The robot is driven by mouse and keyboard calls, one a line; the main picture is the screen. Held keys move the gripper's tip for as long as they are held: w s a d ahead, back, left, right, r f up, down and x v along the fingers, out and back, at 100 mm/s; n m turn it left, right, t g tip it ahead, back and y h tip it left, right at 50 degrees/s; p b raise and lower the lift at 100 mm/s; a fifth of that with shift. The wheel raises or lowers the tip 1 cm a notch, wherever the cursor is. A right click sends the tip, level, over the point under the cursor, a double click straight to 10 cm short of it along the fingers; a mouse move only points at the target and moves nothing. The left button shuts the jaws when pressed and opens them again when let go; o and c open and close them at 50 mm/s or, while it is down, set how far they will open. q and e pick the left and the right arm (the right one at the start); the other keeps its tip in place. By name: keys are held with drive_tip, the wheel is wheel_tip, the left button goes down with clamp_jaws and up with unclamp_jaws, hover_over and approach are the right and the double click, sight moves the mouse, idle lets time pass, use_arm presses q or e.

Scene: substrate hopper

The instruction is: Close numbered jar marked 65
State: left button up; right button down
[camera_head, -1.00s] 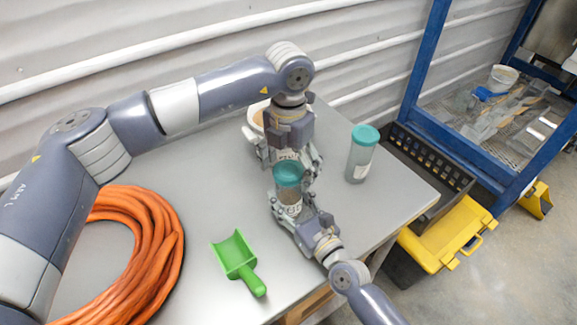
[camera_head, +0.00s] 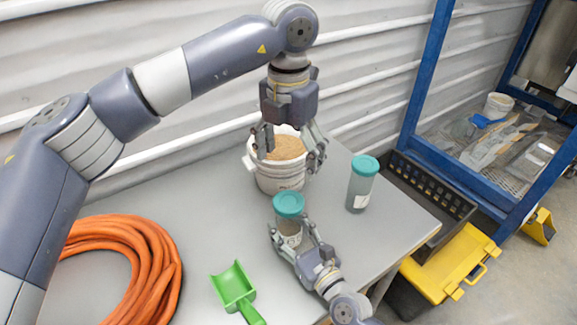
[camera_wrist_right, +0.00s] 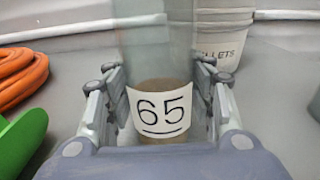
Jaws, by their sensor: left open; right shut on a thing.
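The jar marked 65 (camera_wrist_right: 160,108) stands upright between the fingers of my right gripper (camera_wrist_right: 160,105), which is shut on it. Its label faces the wrist camera and brown material shows low inside. In the head view a teal lid (camera_head: 288,204) sits on top of this jar (camera_head: 290,232); whether it is screwed tight cannot be told. My left gripper (camera_head: 289,148) is open and empty, above and behind the jar, in front of the white bucket's rim.
A white bucket (camera_head: 278,183) of tan pellets stands behind the jar. Another teal-lidded jar (camera_head: 360,187) stands to the right. A green scoop (camera_head: 234,287) and an orange hose coil (camera_head: 150,262) lie on the grey table (camera_head: 215,200). A black crate (camera_head: 430,185) is beyond the right edge.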

drive_tip(key=c, duration=0.6)
unclamp_jaws()
drive_tip(key=shift+c, duration=0.2)
drive_tip(key=v, duration=1.2)
